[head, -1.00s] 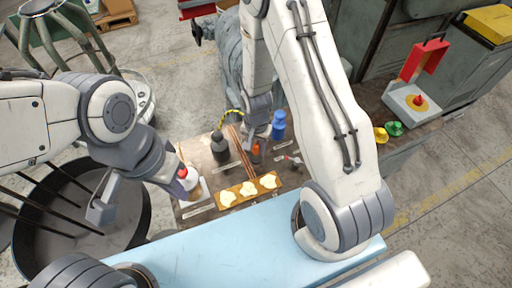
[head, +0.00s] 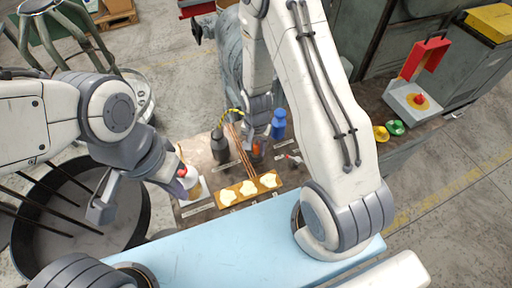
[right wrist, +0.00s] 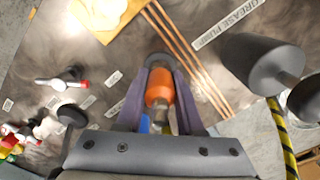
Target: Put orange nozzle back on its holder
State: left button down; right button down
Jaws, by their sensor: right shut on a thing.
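The orange nozzle (right wrist: 159,88) is between the two purple fingers of my right gripper (right wrist: 160,100), which is shut on it. In the right wrist view a dark round piece (right wrist: 160,60) shows just past the nozzle's far end; whether they touch I cannot tell. In the head view the nozzle (head: 258,149) is partly hidden by my right gripper (head: 257,145), low over the workbench (head: 222,180).
A dark bottle (head: 219,146) and copper rods (head: 240,148) are left of the right gripper, a blue bottle (head: 278,125) behind it. A wooden tray (head: 232,202) with pale pieces is in front. A red-handled tool (right wrist: 62,83) lies nearby.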

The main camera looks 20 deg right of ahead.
jog(key=shift+f, duration=0.25)
jog(key=shift+c, duration=2.3)
grip_release()
notch_tip(320, 180, up, 9)
jog(key=shift+w+r+b, duration=0.1)
jog(key=shift+b, duration=0.35)
jog(key=shift+r, duration=0.7)
notch_tip(320, 180, up, 13)
jog(key=p, duration=1.2)
jog(key=shift+a, duration=0.1)
